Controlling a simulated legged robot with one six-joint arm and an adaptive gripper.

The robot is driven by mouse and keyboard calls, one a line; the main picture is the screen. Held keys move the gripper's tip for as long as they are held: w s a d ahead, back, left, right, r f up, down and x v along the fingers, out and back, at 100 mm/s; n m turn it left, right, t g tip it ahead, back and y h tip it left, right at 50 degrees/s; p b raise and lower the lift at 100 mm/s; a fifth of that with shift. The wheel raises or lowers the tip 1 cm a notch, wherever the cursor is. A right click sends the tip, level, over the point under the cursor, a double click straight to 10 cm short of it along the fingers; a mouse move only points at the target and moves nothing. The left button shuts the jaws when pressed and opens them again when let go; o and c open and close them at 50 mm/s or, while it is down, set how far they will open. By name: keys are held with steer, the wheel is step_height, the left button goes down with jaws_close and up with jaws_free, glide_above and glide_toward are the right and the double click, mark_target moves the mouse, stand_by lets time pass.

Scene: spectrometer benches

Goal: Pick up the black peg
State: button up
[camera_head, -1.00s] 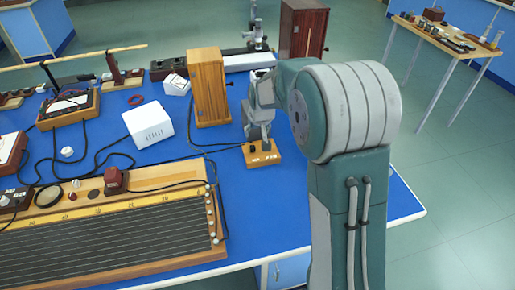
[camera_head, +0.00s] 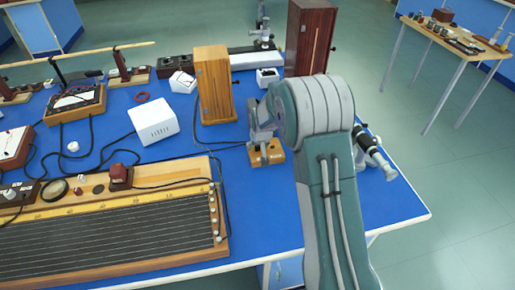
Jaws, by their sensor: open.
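My arm reaches over the right part of the blue bench. My gripper (camera_head: 264,146) is small and grey and points down at a small wooden block (camera_head: 277,158). It is open, but its fingertips are hard to make out. Dark spots show on the block beneath the fingers. I cannot tell whether one of them is the black peg, because the gripper and the arm hide part of the block. I cannot tell whether the fingers touch anything.
A light wooden box (camera_head: 215,85) and a dark wooden cabinet (camera_head: 308,38) stand behind the gripper. A white box (camera_head: 152,120) is to the left. A wire board (camera_head: 110,232) fills the front left. A grey tubular instrument (camera_head: 372,150) stands right of my arm, near the bench edge.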

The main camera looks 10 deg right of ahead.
steer(key=shift+a, duration=0.1)
jaws_close()
